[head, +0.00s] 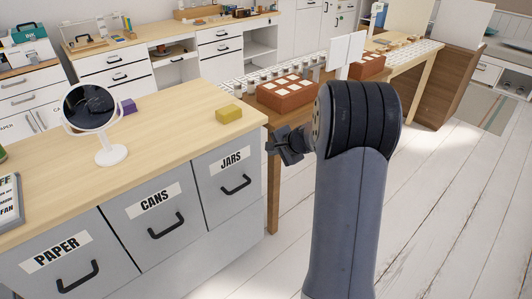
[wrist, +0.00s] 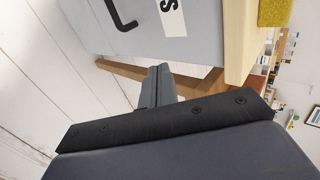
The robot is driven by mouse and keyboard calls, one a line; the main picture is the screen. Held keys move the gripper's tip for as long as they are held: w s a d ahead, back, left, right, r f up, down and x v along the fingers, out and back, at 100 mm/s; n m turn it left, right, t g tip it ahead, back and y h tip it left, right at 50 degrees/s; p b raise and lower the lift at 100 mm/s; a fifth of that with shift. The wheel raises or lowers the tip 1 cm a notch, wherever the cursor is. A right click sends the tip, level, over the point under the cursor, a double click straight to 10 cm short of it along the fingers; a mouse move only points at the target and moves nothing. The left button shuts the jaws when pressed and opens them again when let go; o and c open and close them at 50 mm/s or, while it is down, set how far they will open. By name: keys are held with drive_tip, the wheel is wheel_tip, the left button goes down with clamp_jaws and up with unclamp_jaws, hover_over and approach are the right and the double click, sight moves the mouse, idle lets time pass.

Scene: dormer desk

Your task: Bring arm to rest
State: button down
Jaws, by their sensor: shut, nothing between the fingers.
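My gripper (head: 284,147) hangs off the end of my raised arm, in the air just past the right end of the light wood counter (head: 190,130). It is shut and empty. In the wrist view its two fingers (wrist: 158,84) lie together, beside the grey drawer front (wrist: 190,35). Nothing touches the fingers as far as I can see. Part of the gripper is hidden behind my wrist in the head view.
A yellow block (head: 229,114) sits near the counter's right edge. A round mirror (head: 108,155) and a purple block (head: 129,106) stand farther left. A red-brown box (head: 288,96) lies on a table behind my gripper. White floor (head: 440,210) at right is clear.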

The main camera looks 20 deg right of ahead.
drive_tip(key=shift+v, duration=1.15)
